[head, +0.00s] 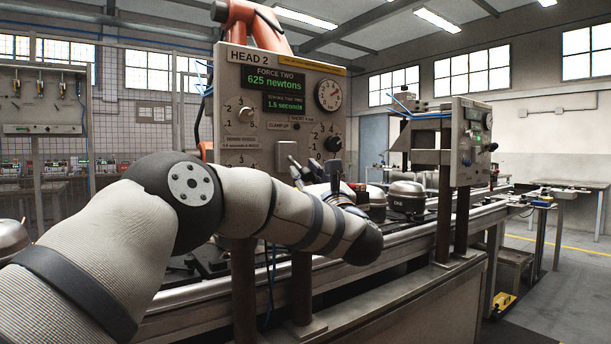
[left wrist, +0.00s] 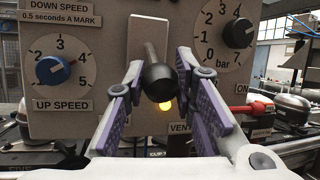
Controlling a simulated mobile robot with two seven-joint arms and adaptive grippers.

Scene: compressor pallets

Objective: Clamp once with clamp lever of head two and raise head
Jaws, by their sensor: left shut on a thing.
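The HEAD 2 panel (head: 232,100) stands in front of me, with green displays reading 625 newtons and 1.5 seconds. In the left wrist view the clamp lever (left wrist: 158,78) has a pale shaft and a black ball knob, with the knob toward the camera. My left gripper (left wrist: 160,72) has its purple-padded fingers on either side of the knob, shut on it. A yellow lamp (left wrist: 165,105) glows just below the knob. In the head view my left gripper (head: 316,172) is at the panel's lower right, partly hidden by my wrist. My right gripper is not in view.
An up speed knob (left wrist: 57,70) and a pressure knob (left wrist: 240,31) flank the lever. A second head panel (head: 470,140) stands to the right on posts. The floor at far right is clear.

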